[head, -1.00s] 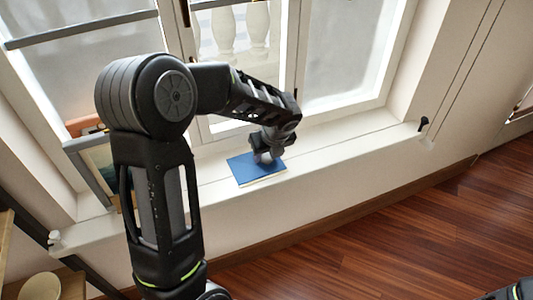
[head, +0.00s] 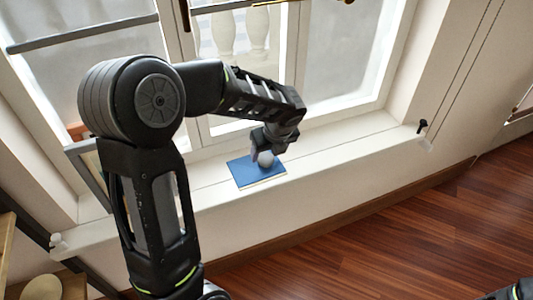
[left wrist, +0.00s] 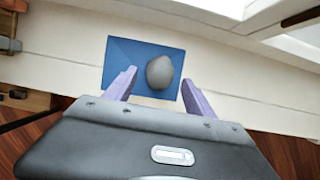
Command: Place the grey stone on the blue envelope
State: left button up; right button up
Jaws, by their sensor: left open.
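The grey stone (head: 265,159) rests on the blue envelope (head: 243,173), which lies on the white window sill. In the left wrist view the stone (left wrist: 160,72) sits on the right half of the envelope (left wrist: 118,58), within its edges. My left gripper (head: 260,148) is open just behind the stone in the head view. In the left wrist view its two fingertips (left wrist: 157,78) are spread wide, one on each side of the stone, with clear gaps. The envelope's near part is partly hidden by the fingers. My right gripper is not clearly in view; only a dark part of mine shows at the bottom right corner.
The white sill (head: 350,139) is clear to the right of the envelope, up to a small black handle (head: 422,125). Picture frames (head: 88,165) lean at the sill's left end. The window stands close behind. A wooden floor (head: 400,230) lies below.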

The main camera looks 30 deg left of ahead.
pick_arm(q)
jog(key=p+v, duration=0.1)
jog(key=v, duration=0.7)
jog(key=shift+r, duration=0.15)
dwell(0.4)
jog(key=s+d+f+n+g+h, duration=0.1)
jog(key=s+d+f+n+h, duration=0.2)
jog(key=d+f, duration=0.4)
jog(key=s+d+f+n+h, duration=0.1)
jog(key=s+d+f+n, duration=0.2)
jog(key=d+f+n, duration=0.35)
jog(key=s+d+f+n+g+h, duration=0.1)
jog(key=s+d+f+n+h, duration=0.3)
jog(key=f, duration=0.6)
jog(key=s+d+f+n, duration=0.6)
jog(key=s+f+n, duration=0.3)
jog(key=n, duration=0.4)
jog(key=shift+s+d+f, duration=0.25)
jog(key=shift+s+d, duration=0.1)
jog(key=shift+s, duration=0.4)
